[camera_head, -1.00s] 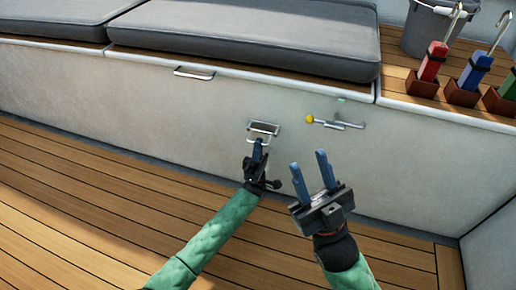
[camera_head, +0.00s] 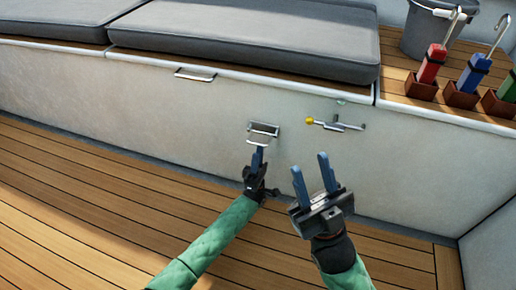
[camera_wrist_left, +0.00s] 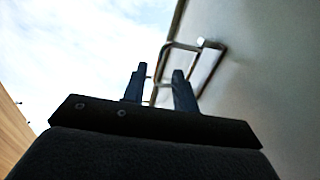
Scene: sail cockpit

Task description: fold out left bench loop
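The metal bench loop (camera_head: 257,142) is on a small rectangular plate (camera_head: 264,128) on the pale bench front. Its bar stands out from the plate at the lower edge. My left gripper (camera_head: 257,157) is just below the loop, fingers pointing up at it. In the left wrist view, the loop (camera_wrist_left: 207,67) stands out from the wall, and its outer bar passes down between the fingertips (camera_wrist_left: 159,82). A gap shows between the fingers, so they are not closed on the bar. My right gripper (camera_head: 312,177) is open and empty, right of the left one.
A latch with a yellow knob (camera_head: 309,120) is right of the loop. A lid handle (camera_head: 195,74) sits higher up, left. Grey cushions (camera_head: 245,38) lie on the bench. A bucket (camera_head: 424,32) and colored handles in wooden holders stand at right. The wooden floor (camera_head: 110,215) is clear.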

